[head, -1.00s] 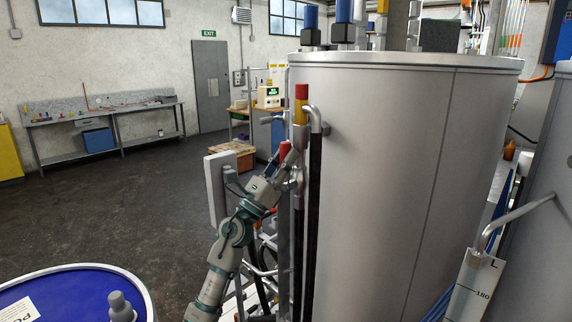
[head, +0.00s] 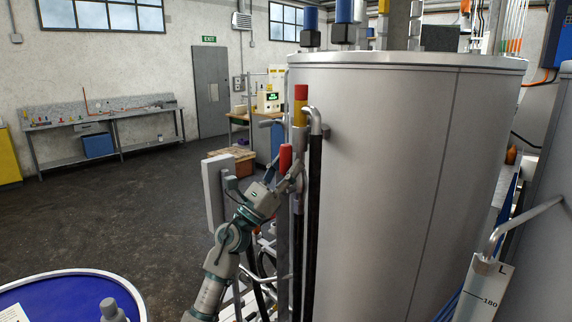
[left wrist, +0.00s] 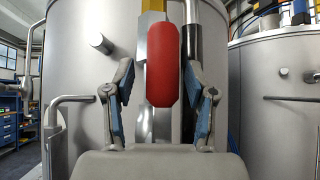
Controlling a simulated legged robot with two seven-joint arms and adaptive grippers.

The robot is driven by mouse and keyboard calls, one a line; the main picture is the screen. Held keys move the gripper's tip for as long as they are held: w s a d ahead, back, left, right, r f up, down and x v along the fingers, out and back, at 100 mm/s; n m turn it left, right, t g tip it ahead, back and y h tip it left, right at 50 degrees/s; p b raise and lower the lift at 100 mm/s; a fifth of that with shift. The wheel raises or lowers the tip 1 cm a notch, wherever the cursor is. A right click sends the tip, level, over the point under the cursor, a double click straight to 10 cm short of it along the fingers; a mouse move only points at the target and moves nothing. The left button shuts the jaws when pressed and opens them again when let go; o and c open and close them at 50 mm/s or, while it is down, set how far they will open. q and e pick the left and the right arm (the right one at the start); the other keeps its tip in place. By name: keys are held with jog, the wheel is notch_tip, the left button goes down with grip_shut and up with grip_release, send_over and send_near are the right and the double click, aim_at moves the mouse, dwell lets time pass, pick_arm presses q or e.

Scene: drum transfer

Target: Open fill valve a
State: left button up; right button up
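A red valve handle (head: 285,158) stands upright beside the pipes at the left side of the large grey tank (head: 400,170). It also shows large in the left wrist view (left wrist: 164,65), hanging into the space between my fingers. No label on it is readable, so I cannot tell whether it is fill valve a. My left gripper (head: 282,173) is open just below and around the handle's lower part. In the left wrist view one finger is on each side, with clear gaps to the handle. My right gripper is not in view.
A red and yellow fitting (head: 301,105) tops a pipe just above the handle. A pale flat panel (head: 214,192) stands close left of my left arm. A blue-topped drum (head: 55,305) is at lower left. The floor (head: 110,215) beyond is clear.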

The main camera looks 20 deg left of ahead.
pick_arm(q)
jog(key=shift+s+a+r, duration=0.1)
jog(key=shift+s+r, duration=0.15)
jog(key=shift+r, duration=0.3)
jog(key=r, duration=0.9)
jog(key=shift+w, duration=0.2)
jog(key=shift+a, duration=0.1)
